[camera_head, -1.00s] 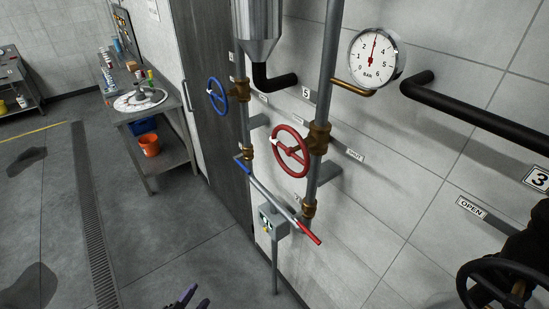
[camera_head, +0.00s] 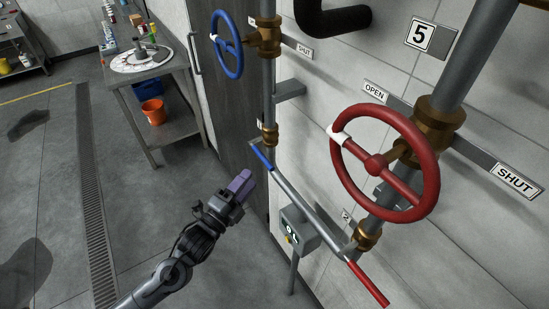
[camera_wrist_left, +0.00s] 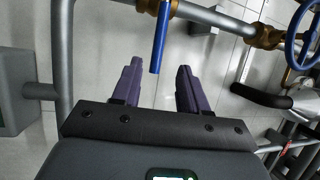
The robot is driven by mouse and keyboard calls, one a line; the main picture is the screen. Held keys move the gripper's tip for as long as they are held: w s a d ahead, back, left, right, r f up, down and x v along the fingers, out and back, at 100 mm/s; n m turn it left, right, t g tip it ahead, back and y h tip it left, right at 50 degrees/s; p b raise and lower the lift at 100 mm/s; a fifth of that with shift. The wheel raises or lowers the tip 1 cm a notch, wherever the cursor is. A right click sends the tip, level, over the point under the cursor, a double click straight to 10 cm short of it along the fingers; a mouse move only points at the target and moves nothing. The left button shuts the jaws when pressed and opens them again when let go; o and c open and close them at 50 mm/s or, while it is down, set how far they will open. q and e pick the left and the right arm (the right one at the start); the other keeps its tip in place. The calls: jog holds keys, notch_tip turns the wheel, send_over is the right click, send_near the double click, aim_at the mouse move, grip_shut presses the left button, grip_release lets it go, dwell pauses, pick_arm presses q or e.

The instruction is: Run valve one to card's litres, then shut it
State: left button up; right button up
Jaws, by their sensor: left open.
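My left gripper (camera_head: 243,184) has purple fingers and is open and empty, left of the pipes. In the left wrist view the blue lever (camera_wrist_left: 160,38) hangs ahead, between the lines of the open fingers (camera_wrist_left: 157,75) and apart from them. In the head view the blue lever (camera_head: 262,158) slants below a brass fitting. The red lever (camera_head: 367,283) is at lower right. A grey box (camera_head: 299,232) below has a small lit display, seemingly "0 L". No number-one plate or card is readable. My right gripper is not in view.
A red handwheel (camera_head: 375,165) is between OPEN and SHUT plates on the right pipe. A blue handwheel (camera_head: 228,45) is at upper left. A plate (camera_head: 421,33) reads 5. A table (camera_head: 160,78) stands at back left. The floor at left is mostly clear.

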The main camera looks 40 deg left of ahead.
aim_at(265, 158)
pick_arm(q)
jog(key=w, duration=0.3)
jog(key=w+r, duration=0.1)
jog(key=w, duration=0.2)
jog(key=w+p, duration=0.1)
jog(key=w, duration=0.2)
jog(key=shift+a+r, duration=0.2)
jog(key=shift+a, duration=0.05)
jog(key=shift+w+r, duration=0.1)
jog(key=shift+w, duration=0.8)
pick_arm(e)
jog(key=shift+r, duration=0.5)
pick_arm(q)
grip_shut()
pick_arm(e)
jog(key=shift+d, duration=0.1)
